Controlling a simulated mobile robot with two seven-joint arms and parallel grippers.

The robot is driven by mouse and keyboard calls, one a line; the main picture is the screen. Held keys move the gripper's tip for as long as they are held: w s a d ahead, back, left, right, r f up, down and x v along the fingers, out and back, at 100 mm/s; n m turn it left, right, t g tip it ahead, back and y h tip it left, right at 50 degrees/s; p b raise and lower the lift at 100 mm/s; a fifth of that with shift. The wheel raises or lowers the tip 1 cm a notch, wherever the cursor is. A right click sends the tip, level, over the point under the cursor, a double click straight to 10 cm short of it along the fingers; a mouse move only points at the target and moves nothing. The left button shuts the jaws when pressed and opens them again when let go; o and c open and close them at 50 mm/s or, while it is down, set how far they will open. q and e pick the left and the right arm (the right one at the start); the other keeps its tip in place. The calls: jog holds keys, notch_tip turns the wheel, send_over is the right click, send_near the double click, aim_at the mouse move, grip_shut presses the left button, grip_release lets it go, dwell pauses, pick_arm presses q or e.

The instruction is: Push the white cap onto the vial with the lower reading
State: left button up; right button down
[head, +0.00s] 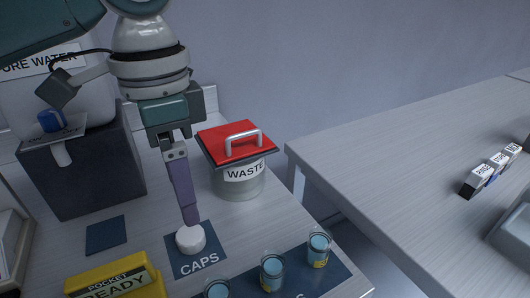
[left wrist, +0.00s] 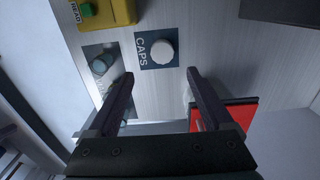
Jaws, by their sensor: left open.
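The white cap (head: 190,239) rests on the dark CAPS mat (head: 183,267); it also shows in the left wrist view (left wrist: 162,53). My left gripper (head: 189,222) points down over the cap in the head view. In the left wrist view its two fingers stand wide apart with nothing between them, and the cap lies beyond the tips. Three vials with blue liquid, the left one (head: 217,290), the middle one (head: 272,272) and the right one (head: 318,250), stand on a dark mat at the front. No reading is legible. My right gripper is not seen.
A yellow pocket meter (head: 115,281) lies left of the CAPS mat. A waste bin (head: 238,184) with a red lid (head: 220,141) stands behind. A dark block (head: 85,170) with a water container is at left. A second table (head: 400,150) carries small labelled boxes.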

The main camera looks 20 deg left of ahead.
aim_at(194, 232)
pick_arm(q)
notch_tip(194, 232, down, 4)
jog(key=shift+s+d+r, duration=0.1)
jog(key=shift+d+r, duration=0.05)
jog(key=f, duration=0.3)
jog(key=f+b, duration=0.1)
jog(key=f, duration=0.1)
jog(key=shift+w+a+f, duration=0.1)
jog(key=shift+w+a, duration=0.15)
jog(key=shift+w, duration=0.05)
grip_shut()
